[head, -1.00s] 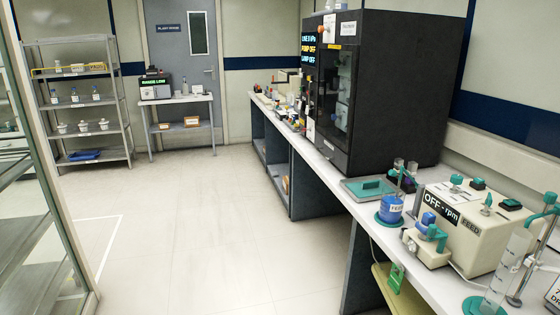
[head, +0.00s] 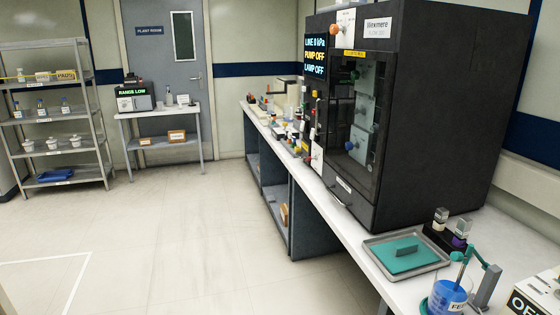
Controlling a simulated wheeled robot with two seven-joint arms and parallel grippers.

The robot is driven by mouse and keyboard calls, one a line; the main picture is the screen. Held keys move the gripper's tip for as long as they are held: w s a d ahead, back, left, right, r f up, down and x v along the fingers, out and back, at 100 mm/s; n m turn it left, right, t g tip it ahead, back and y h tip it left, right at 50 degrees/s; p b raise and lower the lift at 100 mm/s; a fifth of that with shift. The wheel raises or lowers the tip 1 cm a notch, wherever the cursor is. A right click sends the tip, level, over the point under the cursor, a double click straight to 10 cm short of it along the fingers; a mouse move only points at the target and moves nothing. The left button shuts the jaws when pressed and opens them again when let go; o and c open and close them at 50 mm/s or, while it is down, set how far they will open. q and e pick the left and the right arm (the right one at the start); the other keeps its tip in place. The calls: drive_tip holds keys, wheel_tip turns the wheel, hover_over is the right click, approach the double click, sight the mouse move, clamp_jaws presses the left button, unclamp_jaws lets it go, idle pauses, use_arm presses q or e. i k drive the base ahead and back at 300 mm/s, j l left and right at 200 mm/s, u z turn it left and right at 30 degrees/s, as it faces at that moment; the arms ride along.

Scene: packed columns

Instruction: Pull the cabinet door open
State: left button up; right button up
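The black cabinet (head: 440,115) stands on the white bench at the right. Its glass front door (head: 340,118) faces left, toward the aisle, and looks shut. Pale units with an orange knob and a blue knob show behind the glass. A small bar, possibly a handle, shows low on the front (head: 341,198). A display on the cabinet reads "LINE 0 kPa, PUMP OFF, LAMP OFF". Neither of my grippers is in view.
The bench (head: 345,222) runs along the right wall. A shelf rack (head: 60,120) and side table (head: 165,112) stand at the back. The floor at left is clear.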

sight(390, 58)
drive_tip(key=i, duration=1.5)
drive_tip(key=i+z, duration=0.25)
drive_tip(key=i, duration=0.2)
drive_tip(key=i+j+z, duration=0.25)
drive_tip(key=i, duration=0.15)
drive_tip(key=i+j+z, duration=0.25)
drive_tip(key=i, duration=0.2)
